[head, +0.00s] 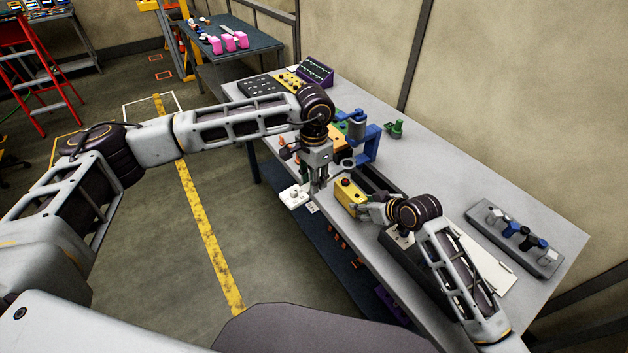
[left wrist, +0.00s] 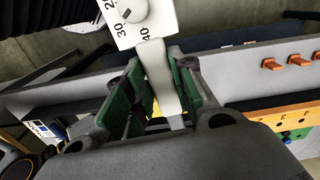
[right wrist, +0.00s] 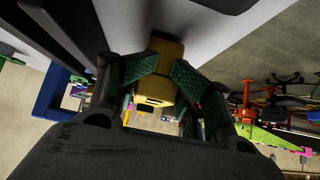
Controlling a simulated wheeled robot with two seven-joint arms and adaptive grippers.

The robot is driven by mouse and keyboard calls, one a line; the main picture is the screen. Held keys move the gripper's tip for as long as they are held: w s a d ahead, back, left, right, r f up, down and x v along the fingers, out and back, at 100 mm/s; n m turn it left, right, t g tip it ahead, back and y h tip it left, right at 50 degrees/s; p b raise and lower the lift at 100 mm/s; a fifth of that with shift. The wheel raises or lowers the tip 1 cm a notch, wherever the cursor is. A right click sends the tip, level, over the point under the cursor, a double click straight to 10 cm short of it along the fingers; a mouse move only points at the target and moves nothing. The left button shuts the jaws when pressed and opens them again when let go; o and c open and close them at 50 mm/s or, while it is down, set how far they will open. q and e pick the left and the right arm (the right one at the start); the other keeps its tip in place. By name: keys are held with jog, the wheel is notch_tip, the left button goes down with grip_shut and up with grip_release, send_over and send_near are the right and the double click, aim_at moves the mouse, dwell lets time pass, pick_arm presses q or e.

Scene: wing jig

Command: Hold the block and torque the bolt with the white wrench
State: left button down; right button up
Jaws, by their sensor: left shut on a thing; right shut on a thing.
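My left gripper (head: 317,188) is shut on the white wrench (head: 293,197) near the table's front edge. In the left wrist view the wrench's pale handle (left wrist: 160,78) runs between the green finger pads, and its square white head (left wrist: 134,18) shows a dial with numbers. My right gripper (head: 368,211) is shut on the yellow block (head: 349,199). A dark red knob-like piece (head: 346,182) shows on the block's top; I cannot tell if it is the bolt. In the right wrist view the block (right wrist: 158,88) sits between the pads. The wrench head and block are apart.
A blue stand (head: 370,145) and a green part (head: 396,129) are behind the grippers. A grey rack (head: 515,240) with several tools lies at the right. Panels (head: 316,72) stand at the table's far end. Free tabletop lies along the wall side.

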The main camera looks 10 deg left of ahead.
pick_arm(q)
jog(key=shift+f, duration=0.1)
jog(key=shift+n, duration=0.8)
jog(key=shift+s+d+f, duration=0.15)
jog(key=shift+d+f, duration=0.1)
jog(key=shift+f, duration=0.65)
jog(key=shift+s+d+f, duration=0.2)
jog(key=shift+d+f, duration=0.05)
jog(key=shift+f, duration=0.7)
jog(key=shift+s+d+f, duration=0.15)
jog(key=shift+d+f, duration=0.1)
jog(key=shift+f, duration=0.65)
jog(key=shift+f, duration=0.8)
jog(key=shift+a, duration=0.1)
jog(key=shift+w+a+r+m, duration=0.15)
jog(key=shift+w+a+m, duration=0.65)
jog(key=shift+a+m, duration=0.3)
jog(key=shift+d, duration=0.1)
jog(key=shift+r, duration=0.1)
